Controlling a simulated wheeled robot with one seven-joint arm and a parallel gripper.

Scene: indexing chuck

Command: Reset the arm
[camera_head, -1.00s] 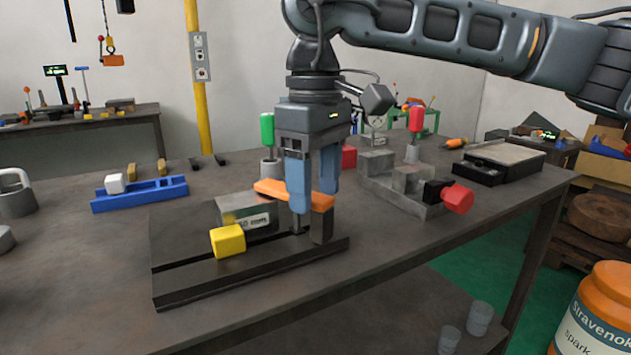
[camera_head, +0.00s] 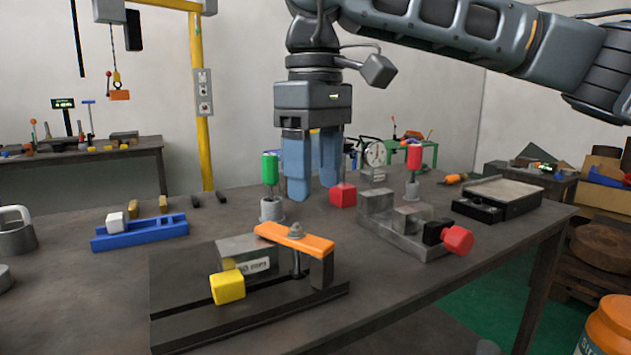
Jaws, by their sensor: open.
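My gripper (camera_head: 312,195) points down with two blue fingers spread apart. It is empty and hangs above and behind the clamp fixture, touching nothing that I can see. The fixture's dark slotted base (camera_head: 190,325) lies at the front of the bench. On it sit a grey block (camera_head: 245,258) with a label, a yellow block (camera_head: 228,286) and an orange clamp bar (camera_head: 294,239) with a bolt through it. A red cube (camera_head: 343,195) shows just right of the fingers. A green-handled tool (camera_head: 269,168) stands upright in a grey holder to their left.
A grey vise (camera_head: 400,220) with a red knob (camera_head: 458,240) stands to the right, near a red-handled tool (camera_head: 414,158). A blue rail fixture (camera_head: 140,232) lies at left. A black tray (camera_head: 500,196) is at the far right. The bench between has some free room.

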